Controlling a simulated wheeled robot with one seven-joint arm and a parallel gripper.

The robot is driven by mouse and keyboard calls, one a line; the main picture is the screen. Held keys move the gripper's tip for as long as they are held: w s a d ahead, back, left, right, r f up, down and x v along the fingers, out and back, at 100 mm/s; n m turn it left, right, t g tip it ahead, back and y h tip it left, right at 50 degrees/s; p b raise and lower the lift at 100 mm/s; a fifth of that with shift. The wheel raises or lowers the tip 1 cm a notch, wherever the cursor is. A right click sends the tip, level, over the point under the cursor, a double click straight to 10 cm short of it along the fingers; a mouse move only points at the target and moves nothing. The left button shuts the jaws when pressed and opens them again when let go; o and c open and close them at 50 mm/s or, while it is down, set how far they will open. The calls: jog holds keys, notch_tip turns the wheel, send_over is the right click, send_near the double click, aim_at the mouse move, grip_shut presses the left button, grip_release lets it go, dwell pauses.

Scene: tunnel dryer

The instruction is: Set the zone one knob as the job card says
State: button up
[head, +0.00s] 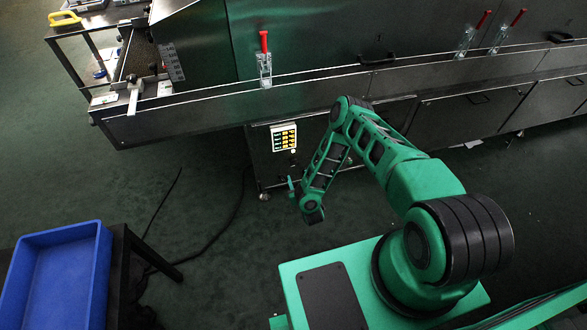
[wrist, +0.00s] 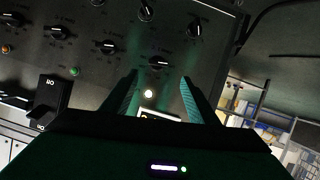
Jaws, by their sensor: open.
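Several black knobs with white pointers sit on a dark panel in the wrist view; one knob (wrist: 158,62) is just beyond and between my fingertips. Others are a knob (wrist: 108,46) to its left and a knob (wrist: 194,28) to its upper right. Their labels are too small to read, so I cannot tell which is zone one. My gripper (wrist: 159,88) is open and empty, apart from the knobs. In the head view a white-edged board (head: 284,137) with yellow and dark marks hangs on the dryer; I cannot tell if it is the job card.
A green button (wrist: 75,71), a lit white lamp (wrist: 148,93) and a black switch block (wrist: 47,100) are on the panel. The dryer (head: 330,75) has red-handled clamps (head: 264,60). A blue crate (head: 95,275) stands at lower left, with a dark cable (head: 225,225) on the floor.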

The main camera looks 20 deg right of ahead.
aim_at(295, 165)
jog(key=x, duration=0.9)
jog(key=shift+w+d+f, duration=0.1)
jog(key=shift+w+d, duration=0.1)
